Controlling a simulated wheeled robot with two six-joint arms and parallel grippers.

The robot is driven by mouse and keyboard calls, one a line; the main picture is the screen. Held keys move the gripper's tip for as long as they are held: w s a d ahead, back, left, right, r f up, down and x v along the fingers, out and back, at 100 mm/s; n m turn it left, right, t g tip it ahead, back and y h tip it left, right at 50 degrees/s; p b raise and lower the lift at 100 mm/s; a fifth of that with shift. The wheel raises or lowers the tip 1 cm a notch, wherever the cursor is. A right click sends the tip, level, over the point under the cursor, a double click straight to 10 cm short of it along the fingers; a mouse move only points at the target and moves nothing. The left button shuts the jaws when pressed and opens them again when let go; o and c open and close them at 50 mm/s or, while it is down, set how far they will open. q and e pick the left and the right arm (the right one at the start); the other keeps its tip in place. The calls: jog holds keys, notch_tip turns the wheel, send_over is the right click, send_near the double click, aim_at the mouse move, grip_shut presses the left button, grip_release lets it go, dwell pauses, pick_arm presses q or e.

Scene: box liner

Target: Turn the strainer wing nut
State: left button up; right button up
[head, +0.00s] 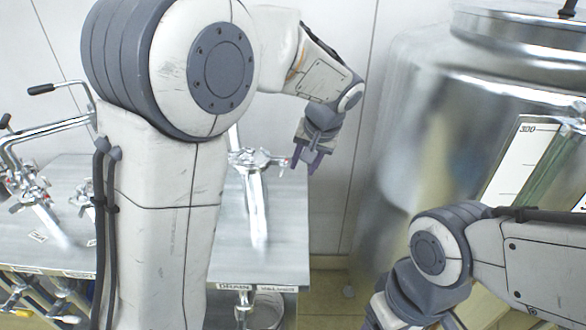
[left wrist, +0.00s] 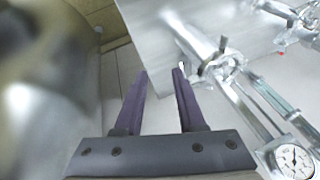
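My left gripper (head: 305,168) hangs over the right end of the grey bench, its two purple fingers apart with nothing between them. My right gripper is outside the frames.
A large steel tank (head: 415,110) with a level scale (head: 525,150) stands at the right. Several metal pipes and valves (head: 35,195) sit on the bench (head: 275,265) at the left. A round gauge (left wrist: 291,159) is at the wrist view's lower right. My left arm hides mid-bench.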

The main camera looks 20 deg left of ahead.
aim_at(286, 164)
pick_arm(q)
jog(key=w+a+r+n+y, duration=0.1)
jog(key=w+a+n, duration=0.1)
jog(key=w+a, duration=0.2)
jog(key=shift+m, duration=0.3)
jog(key=p+x, duration=0.1)
jog(key=x, duration=0.8)
jog(key=shift+w+f, duration=0.15)
jog(key=shift+f, duration=0.25)
